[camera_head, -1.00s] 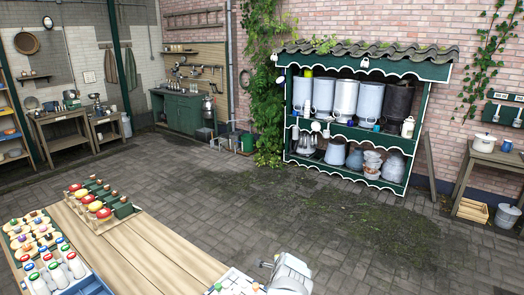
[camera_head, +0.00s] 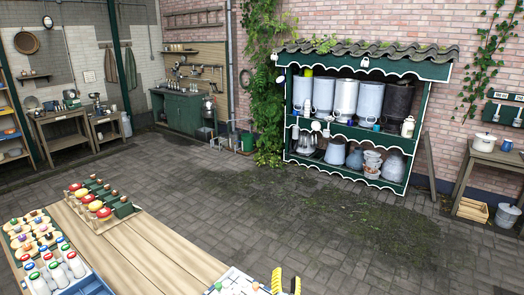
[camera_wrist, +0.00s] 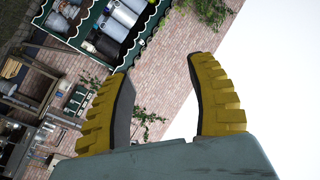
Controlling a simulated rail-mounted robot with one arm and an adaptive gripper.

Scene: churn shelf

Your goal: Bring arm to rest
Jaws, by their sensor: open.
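My gripper (camera_head: 286,283) shows at the bottom edge of the head view, with only its yellow fingertips in the picture. In the wrist view my gripper (camera_wrist: 158,92) has its two yellow ribbed fingers spread wide apart. Nothing is between them, so it is open and empty. In the head view it is beside the right end of the wooden table (camera_head: 150,250), near a white tray with small pieces (camera_head: 236,284). The rest of my arm is out of the head view.
The table holds a rack of red and yellow items (camera_head: 100,200), a tray of round pieces (camera_head: 35,238) and white bottles (camera_head: 58,270). A green shelf with churns (camera_head: 352,130) stands against the brick wall. The paved floor (camera_head: 300,220) between is clear.

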